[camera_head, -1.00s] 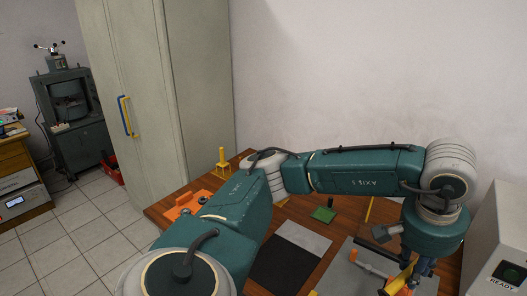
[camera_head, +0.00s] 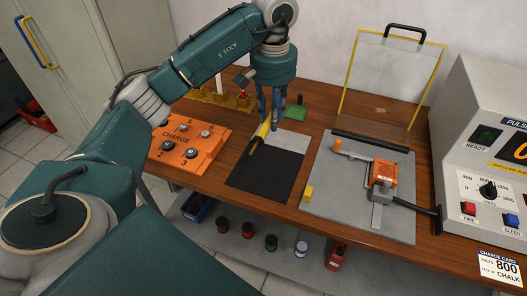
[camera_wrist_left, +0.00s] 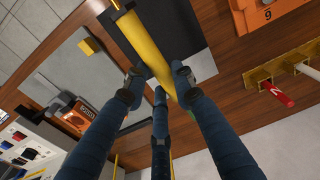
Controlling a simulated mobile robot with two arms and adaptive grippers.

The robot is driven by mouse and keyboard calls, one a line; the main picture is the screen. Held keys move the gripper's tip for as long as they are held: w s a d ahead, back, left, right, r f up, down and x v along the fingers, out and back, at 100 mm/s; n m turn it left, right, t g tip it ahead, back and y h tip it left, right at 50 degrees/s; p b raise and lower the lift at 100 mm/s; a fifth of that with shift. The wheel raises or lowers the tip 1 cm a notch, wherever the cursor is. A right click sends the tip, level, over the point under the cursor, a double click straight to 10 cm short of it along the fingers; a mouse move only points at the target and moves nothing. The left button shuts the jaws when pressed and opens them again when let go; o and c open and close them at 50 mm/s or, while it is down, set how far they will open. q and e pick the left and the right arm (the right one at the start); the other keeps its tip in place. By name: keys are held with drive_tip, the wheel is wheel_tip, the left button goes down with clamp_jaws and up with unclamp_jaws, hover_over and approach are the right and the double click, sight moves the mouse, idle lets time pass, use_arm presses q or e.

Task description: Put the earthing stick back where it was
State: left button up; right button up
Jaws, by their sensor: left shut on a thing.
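The earthing stick, seen as a yellow rod (camera_head: 264,129), is held in my left gripper (camera_head: 273,112). It hangs tilted over the black and grey mat, and its dark lower end is near the black part. In the left wrist view the thick yellow rod (camera_wrist_left: 143,48) runs between the blue fingers (camera_wrist_left: 160,88), which are closed around it. A yellow rack (camera_head: 222,99) stands at the back left of the table, partly behind my arm. In the wrist view yellow brackets (camera_wrist_left: 258,78) hold a red-ended rod (camera_wrist_left: 283,95). My right gripper is not in view.
An orange block marked CHARGE (camera_head: 187,136) lies left of the mat (camera_head: 262,172). A grey plate (camera_head: 345,205) with an orange device (camera_head: 383,172), a clear yellow-framed shield (camera_head: 385,75) and a pulser cabinet (camera_head: 485,150) are to the right.

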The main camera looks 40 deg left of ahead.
use_arm(q)
drive_tip(key=p, duration=0.2)
hover_over(271, 164)
drive_tip(key=f, duration=1.1)
drive_tip(key=shift+s+f, duration=0.1)
drive_tip(key=shift+s, duration=0.1)
wheel_tip(271, 164, down, 4)
drive_tip(key=shift+f, duration=0.5)
drive_tip(key=o, duration=1.1)
drive_tip(key=shift+c, duration=0.2)
